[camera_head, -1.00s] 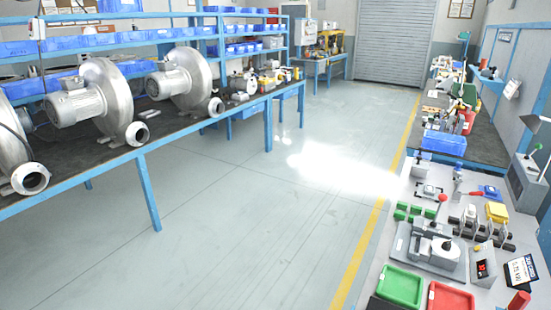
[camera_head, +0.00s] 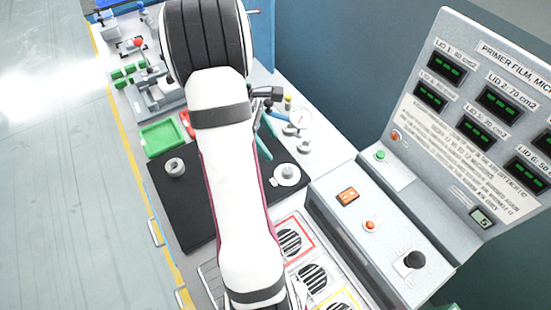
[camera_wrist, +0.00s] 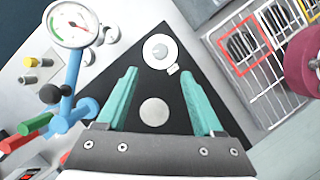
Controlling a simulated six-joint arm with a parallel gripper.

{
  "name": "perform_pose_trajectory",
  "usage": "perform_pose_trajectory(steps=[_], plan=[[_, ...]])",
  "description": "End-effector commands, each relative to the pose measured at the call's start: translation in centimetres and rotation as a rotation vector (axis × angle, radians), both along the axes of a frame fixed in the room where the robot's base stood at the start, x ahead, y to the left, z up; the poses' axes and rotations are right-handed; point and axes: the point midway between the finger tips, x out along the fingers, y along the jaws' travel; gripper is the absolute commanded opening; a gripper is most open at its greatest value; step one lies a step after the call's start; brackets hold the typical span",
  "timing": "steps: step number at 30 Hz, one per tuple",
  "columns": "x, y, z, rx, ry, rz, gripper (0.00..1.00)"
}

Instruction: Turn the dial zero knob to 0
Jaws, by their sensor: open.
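A white-faced dial gauge (camera_wrist: 72,24) stands on a blue stand (camera_wrist: 72,78) at the upper left of the wrist view. It also shows in the head view (camera_head: 301,118), right of my arm. Small grey knobs (camera_wrist: 108,34) sit beside the gauge; I cannot tell which part is the dial zero knob, and no 0 mark is readable. My gripper (camera_wrist: 159,73) is open and empty, its teal fingers above the black mat (camera_wrist: 150,84) and apart from the gauge. In the head view my arm hides part of the mat, and my gripper (camera_head: 267,133) shows beside it.
A white round piece (camera_wrist: 160,52) and a grey disc (camera_wrist: 153,111) lie on the mat below my fingers. Red and green handles (camera_wrist: 36,124) lie left of my gripper. A control box (camera_head: 365,215) and display panel (camera_head: 470,120) stand at right in the head view.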

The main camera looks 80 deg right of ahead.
Motion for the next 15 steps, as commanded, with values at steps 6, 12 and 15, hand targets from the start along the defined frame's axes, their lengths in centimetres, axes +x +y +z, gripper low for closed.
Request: perform_pose_trajectory(steps=[6,12,15], plan=[[-2.6,-0.2,-6.2,0.006,0.001,-0.004,0.69],[-4.0,-0.5,-9.8,0.001,0.000,-0.002,0.69],[-4.4,-0.5,-10.6,0.001,-0.001,-0.003,0.69]])
